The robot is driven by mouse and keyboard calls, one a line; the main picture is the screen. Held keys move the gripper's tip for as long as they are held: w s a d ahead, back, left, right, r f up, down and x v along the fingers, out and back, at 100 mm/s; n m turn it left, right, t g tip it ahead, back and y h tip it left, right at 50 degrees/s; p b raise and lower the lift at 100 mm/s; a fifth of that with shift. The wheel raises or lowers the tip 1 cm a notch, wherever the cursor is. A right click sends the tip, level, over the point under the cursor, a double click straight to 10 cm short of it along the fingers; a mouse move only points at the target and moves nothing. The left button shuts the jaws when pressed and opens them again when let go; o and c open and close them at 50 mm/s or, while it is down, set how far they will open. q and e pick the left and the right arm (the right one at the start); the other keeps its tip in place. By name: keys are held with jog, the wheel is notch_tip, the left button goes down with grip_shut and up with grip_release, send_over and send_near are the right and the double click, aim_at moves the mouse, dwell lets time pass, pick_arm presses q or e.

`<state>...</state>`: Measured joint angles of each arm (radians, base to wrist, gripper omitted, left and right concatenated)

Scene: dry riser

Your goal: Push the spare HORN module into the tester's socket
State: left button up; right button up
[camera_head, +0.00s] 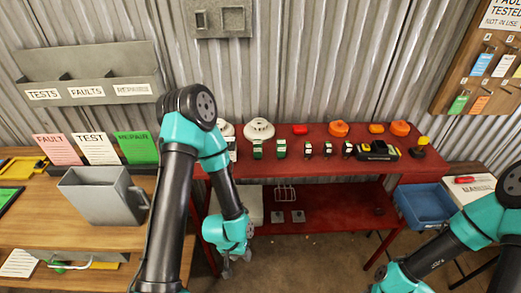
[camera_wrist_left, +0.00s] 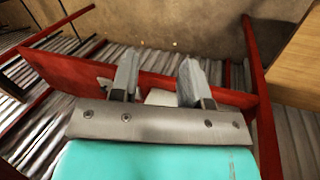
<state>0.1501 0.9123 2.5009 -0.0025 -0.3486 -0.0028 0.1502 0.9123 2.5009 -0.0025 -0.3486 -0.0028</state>
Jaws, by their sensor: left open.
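My left gripper (camera_head: 232,262) hangs in front of the red bench, low at its left end, away from everything on the bench top. In the left wrist view its two fingers (camera_wrist_left: 158,78) are apart with nothing between them. Several small green-and-white or dark modules (camera_head: 281,148) stand in a row along the bench front; their labels are too small to read, so I cannot tell which is HORN. A black-and-yellow device (camera_head: 378,150), perhaps the tester, sits right of them; its socket cannot be made out. My right arm enters at lower right, its gripper outside the picture.
The red bench (camera_head: 415,165) also carries a white detector (camera_head: 259,129) and orange domes (camera_head: 338,128). Its lower shelf (camera_head: 335,212) holds small grey blocks. A wooden desk with a grey bin (camera_head: 100,197) is left; a blue crate (camera_head: 426,204) is right.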

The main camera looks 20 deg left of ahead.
pick_arm(q)
jog(key=shift+o, duration=0.4)
jog(key=o, duration=0.5)
jog(key=shift+a, duration=0.1)
